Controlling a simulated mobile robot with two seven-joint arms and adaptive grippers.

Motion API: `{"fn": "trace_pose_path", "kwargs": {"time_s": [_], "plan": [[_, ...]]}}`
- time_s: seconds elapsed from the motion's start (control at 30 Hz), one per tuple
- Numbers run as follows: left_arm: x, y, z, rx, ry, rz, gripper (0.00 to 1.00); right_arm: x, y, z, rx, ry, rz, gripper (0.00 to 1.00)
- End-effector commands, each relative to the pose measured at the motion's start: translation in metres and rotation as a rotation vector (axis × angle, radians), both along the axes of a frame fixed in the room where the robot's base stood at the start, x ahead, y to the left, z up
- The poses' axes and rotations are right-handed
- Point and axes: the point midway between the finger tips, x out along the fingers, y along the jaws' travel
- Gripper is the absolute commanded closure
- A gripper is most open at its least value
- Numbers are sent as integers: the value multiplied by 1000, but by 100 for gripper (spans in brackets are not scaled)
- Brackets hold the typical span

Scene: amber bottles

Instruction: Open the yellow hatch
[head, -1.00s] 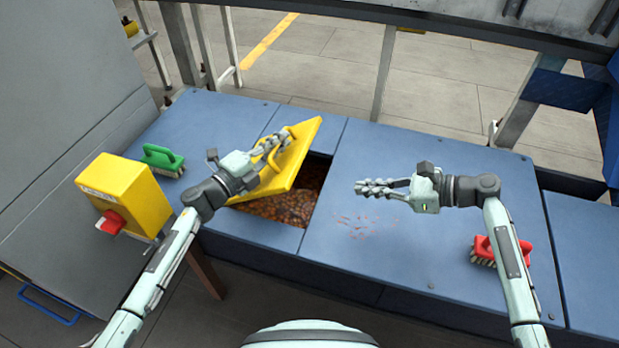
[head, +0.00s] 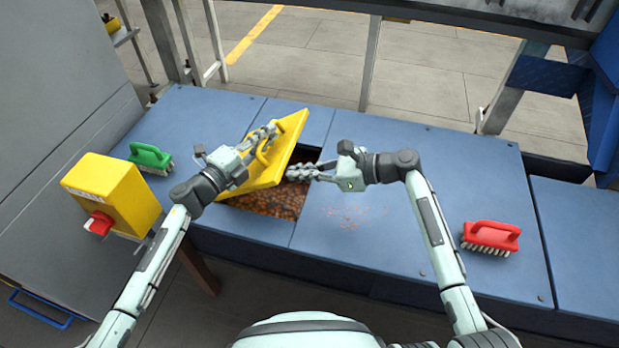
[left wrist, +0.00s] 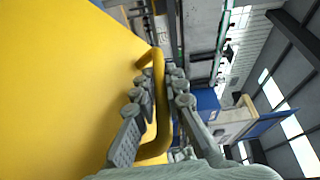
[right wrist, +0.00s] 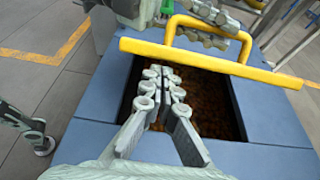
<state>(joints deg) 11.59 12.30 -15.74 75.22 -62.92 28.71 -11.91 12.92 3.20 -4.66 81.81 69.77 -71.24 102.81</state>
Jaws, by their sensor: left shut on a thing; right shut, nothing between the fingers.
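The yellow hatch (head: 283,150) is tilted up over a rectangular opening (head: 270,203) in the blue deck, which holds brownish-amber pieces. My left gripper (head: 268,134) is shut on the hatch's yellow handle (left wrist: 160,105), seen close in the left wrist view. My right gripper (head: 296,173) is shut and empty, its fingertips at the opening's right side, beside the raised hatch. In the right wrist view its fingers (right wrist: 163,85) reach over the opening, with the hatch edge (right wrist: 210,62) beyond them.
A red brush (head: 490,238) lies at right on the blue deck (head: 440,175). The deck between the right arm and red brush is mostly clear.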

Motion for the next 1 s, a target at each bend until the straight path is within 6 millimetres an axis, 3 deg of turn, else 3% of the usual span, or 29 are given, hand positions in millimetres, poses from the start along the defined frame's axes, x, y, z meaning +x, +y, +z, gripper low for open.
{"fn": "trace_pose_path", "kwargs": {"time_s": [0.37,0.77,0.8,0.87,1.0], "plan": [[1,2,-1,1,2,4,100,0,2,3,0,0,0,100],[0,1,-3,3,4,2,100,3,10,20,6,-6,1,100],[-1,0,-3,3,4,2,86,4,10,20,7,-6,1,100],[-1,0,-3,3,5,1,80,4,11,21,8,-7,3,100],[-1,-1,-3,2,4,-1,80,4,11,21,9,-8,2,100]]}}
